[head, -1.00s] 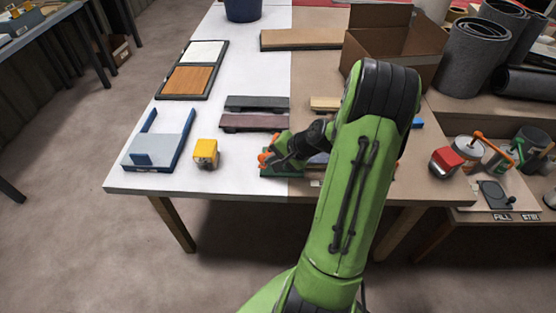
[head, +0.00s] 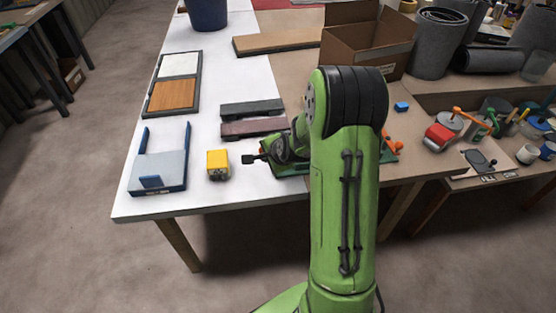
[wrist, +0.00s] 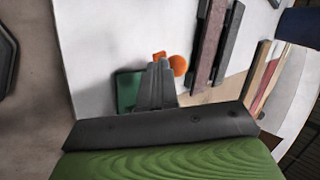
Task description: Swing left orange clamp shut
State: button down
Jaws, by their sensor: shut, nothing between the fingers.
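The left orange clamp shows in the wrist view as an orange knob (wrist: 179,65) and a small orange piece, just beyond my fingertips. In the head view my gripper and arm hide most or all of it. I cannot tell whether the clamp is open or shut, or whether my fingers touch it. It is by the left end of a green fixture (head: 290,171), whose base also shows in the wrist view (wrist: 127,92). My gripper (wrist: 158,70) is shut and empty, over the fixture's left end. Its dark tip (head: 252,158) points left in the head view.
Another orange clamp (head: 393,146) shows at the fixture's right end. A yellow block (head: 217,165) stands left of my gripper, near a blue-grey tray (head: 170,172). Dark grey and maroon bars (head: 252,127) lie behind. An open cardboard box (head: 375,50) stands at the back.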

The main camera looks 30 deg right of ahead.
jog(key=shift+w+a+m+h, duration=0.15)
jog(key=shift+w+a+m, duration=0.1)
jog(key=shift+w, duration=0.4)
jog(key=shift+w+a+m+h, duration=0.15)
jog(key=shift+w+m, duration=0.1)
jog(key=shift+w, duration=0.35)
jog(key=shift+w+a+r+b, duration=0.1)
jog(key=shift+w+r+b, duration=0.1)
jog(key=shift+b, duration=0.1)
jog(key=shift+s, duration=0.15)
